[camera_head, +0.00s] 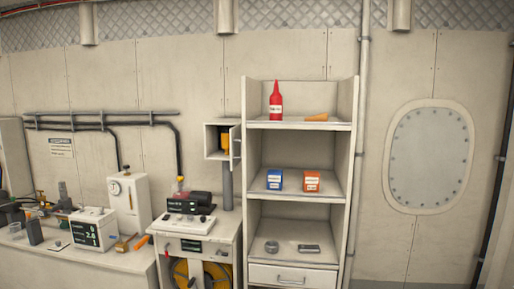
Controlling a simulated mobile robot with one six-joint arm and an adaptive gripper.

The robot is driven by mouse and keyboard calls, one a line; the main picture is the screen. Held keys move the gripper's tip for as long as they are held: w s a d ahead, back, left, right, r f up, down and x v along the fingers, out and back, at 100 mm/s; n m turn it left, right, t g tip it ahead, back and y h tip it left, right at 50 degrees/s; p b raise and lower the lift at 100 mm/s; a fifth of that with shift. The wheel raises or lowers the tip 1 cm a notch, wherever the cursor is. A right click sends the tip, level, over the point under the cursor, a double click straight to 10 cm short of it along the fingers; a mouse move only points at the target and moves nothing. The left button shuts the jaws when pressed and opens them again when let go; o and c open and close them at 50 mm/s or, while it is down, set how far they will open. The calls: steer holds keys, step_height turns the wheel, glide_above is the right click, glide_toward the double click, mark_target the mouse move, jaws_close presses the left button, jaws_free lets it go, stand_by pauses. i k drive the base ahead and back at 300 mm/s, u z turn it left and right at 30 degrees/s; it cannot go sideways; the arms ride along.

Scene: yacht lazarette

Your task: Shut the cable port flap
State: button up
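A small pale wall box (210,139) is mounted left of the tall shelf unit, above a grey post. Its front is open and shows a dark inside with a yellow-orange item (224,140). A narrow pale flap (235,142) stands at the right side of the opening, swung outward and seen nearly edge-on. This looks like the cable port flap, but no readable label confirms it. My gripper is not in view, so its distance from the flap cannot be told.
The tall shelf unit (350,128) stands close to the flap's right, holding a red bottle (276,104) and small boxes. Below the wall box is a cart (218,243) with instruments. A bench (75,262) with equipment fills the left. The wall at right is clear around an oval panel (430,155).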

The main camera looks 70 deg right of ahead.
mark_target(236, 143)
steer(key=k, duration=1.2)
steer(key=z, duration=1.7)
steer(key=i, duration=1)
